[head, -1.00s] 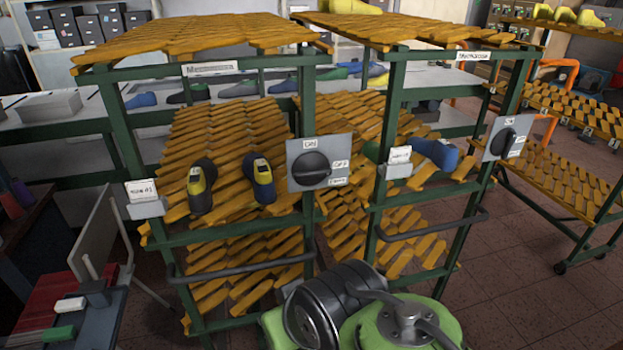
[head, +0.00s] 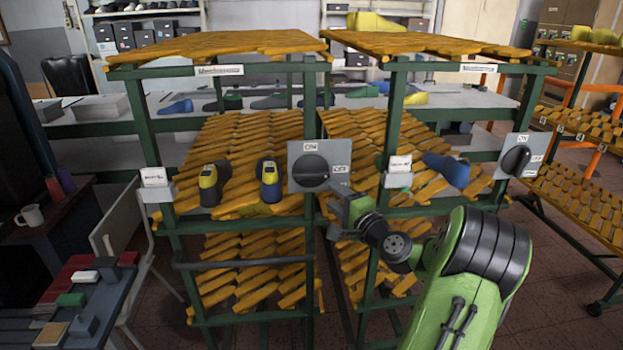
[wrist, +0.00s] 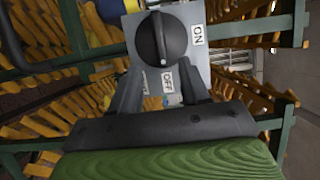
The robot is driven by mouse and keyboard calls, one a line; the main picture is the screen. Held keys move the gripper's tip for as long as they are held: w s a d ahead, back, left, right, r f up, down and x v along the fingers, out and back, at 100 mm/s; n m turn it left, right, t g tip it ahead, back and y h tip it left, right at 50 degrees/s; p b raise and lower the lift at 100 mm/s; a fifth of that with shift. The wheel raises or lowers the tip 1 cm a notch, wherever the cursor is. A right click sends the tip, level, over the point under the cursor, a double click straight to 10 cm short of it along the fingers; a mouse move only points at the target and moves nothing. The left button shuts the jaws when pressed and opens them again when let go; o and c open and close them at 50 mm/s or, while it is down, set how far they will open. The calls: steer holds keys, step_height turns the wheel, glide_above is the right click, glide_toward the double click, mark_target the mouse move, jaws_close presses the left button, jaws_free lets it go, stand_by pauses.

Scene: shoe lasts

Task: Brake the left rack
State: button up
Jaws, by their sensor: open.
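The left rack (head: 145,115) is a green frame with slanted orange slat shelves. A grey switch plate (head: 297,150) on its right post carries a round black knob (head: 312,170). ON is at the top and OFF at the right; a lower label is covered by my gripper. The knob's ridge lies roughly horizontal in the head view. My gripper (head: 337,203) is just below and right of the knob, open and empty. In the wrist view, the knob (wrist: 162,38) is just beyond the spread fingers (wrist: 161,68), apparently not between them.
A similar rack (head: 527,100) stands at the right with its own switch plate (head: 516,157). A cluttered bench (head: 75,310) stands at lower left.

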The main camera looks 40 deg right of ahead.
mark_target(313, 177)
steer(key=p+x, duration=0.1)
steer(key=x, duration=1)
jaws_close()
